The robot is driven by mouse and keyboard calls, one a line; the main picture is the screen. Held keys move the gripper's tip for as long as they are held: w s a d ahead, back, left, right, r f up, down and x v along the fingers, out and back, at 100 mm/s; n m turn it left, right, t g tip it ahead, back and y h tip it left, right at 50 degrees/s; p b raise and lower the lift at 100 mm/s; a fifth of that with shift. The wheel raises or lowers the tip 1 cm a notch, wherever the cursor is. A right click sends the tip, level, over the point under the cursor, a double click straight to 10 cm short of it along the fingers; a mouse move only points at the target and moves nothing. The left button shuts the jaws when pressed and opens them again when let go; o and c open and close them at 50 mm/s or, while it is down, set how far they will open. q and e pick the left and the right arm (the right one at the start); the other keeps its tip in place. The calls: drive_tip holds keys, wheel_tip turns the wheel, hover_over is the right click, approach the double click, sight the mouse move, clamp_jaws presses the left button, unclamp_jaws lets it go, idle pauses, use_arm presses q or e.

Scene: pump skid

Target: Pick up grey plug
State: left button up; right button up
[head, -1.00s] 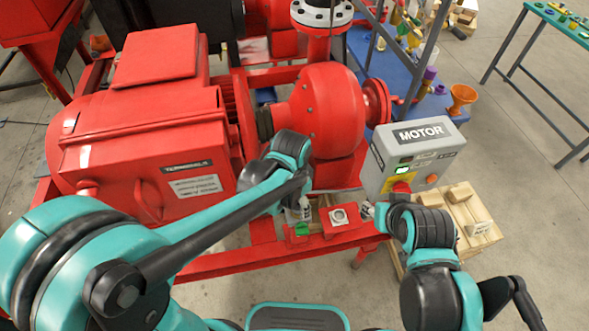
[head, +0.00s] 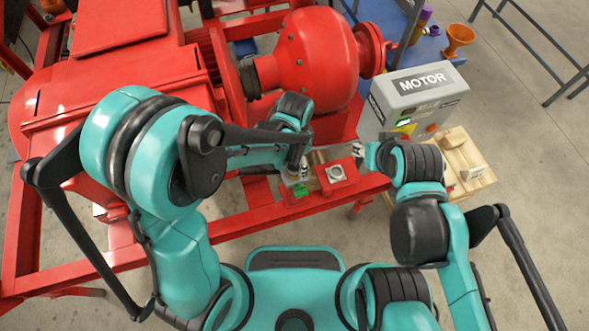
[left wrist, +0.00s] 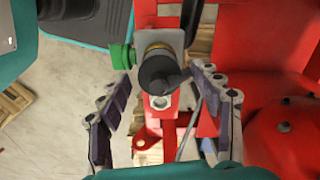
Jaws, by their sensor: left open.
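The grey plug (left wrist: 160,72) is a dark grey round piece in the left wrist view. It appears to sit at a grey metal fitting with a brass-coloured ring, on the red frame. My left gripper (left wrist: 160,78) is open, with one finger to each side of the plug and gaps still visible. In the head view my left gripper (head: 299,168) points down over the skid's front rail and hides the plug there. My right gripper (head: 366,154) is beside the motor box, mostly hidden by its own arm; its jaws are unclear.
A green part (left wrist: 122,56) is close left of the plug. A square grey fitting with a hole (head: 336,173) sits on a red plate to the right. The grey MOTOR box (head: 412,98) and wooden pallet (head: 462,165) stand further right. The red pump (head: 316,60) is behind.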

use_arm(q)
drive_tip(key=c, duration=1.4)
drive_tip(key=shift+r, duration=0.1)
use_arm(e)
drive_tip(key=shift+r, duration=0.1)
